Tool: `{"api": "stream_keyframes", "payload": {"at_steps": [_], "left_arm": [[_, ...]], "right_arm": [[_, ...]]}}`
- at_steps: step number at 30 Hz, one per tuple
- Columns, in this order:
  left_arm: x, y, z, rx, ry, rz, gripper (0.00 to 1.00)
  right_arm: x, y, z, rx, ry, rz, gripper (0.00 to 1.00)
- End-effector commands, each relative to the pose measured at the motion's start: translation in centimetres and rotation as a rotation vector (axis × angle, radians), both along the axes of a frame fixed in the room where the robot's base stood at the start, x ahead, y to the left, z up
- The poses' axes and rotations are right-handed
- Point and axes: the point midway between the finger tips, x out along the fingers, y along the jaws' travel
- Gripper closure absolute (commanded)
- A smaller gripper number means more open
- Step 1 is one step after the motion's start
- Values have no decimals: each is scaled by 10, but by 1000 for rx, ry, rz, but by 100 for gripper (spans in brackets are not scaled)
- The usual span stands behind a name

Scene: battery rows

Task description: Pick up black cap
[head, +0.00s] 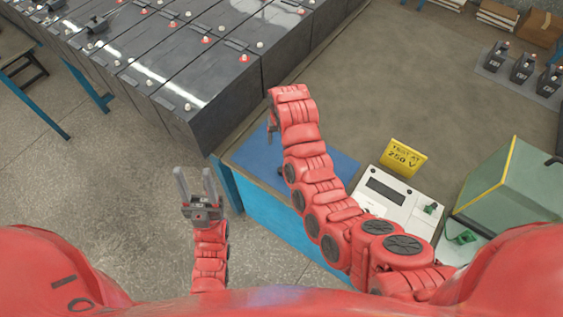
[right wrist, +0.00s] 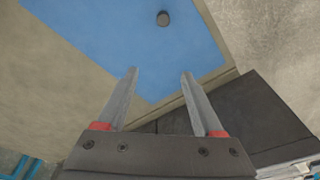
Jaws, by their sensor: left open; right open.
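A small dark round cap (right wrist: 163,18) lies on the blue mat (right wrist: 150,50) near the top of the right wrist view. In the head view my right gripper (head: 271,122) is over the mat's far edge, mostly hidden by my arm. My left gripper (head: 195,184) is open and empty over the floor, left of the table.
Rows of large dark batteries (head: 215,100) stand beyond the table's left edge. On the table (head: 375,80) are a white meter (head: 395,196), a yellow sign (head: 403,157) and a green case (head: 515,190). Small black batteries (head: 521,68) stand at the far right. The table's middle is clear.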

Motion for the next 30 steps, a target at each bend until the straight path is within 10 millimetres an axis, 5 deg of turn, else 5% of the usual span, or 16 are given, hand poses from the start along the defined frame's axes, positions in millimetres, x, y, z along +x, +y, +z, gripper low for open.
{"api": "stream_keyframes", "payload": {"at_steps": [7, 21, 30], "left_arm": [[0, 0, -1, 0, 0, 0, 50], [0, 0, -85, 0, 0, 0, 50], [0, 0, -91, 0, 0, 0, 50]], "right_arm": [[-35, 0, 13, -52, 168, 19, 31], [-36, -1, -83, -54, 170, 19, 31], [-36, 0, -104, -52, 171, 20, 31]]}}
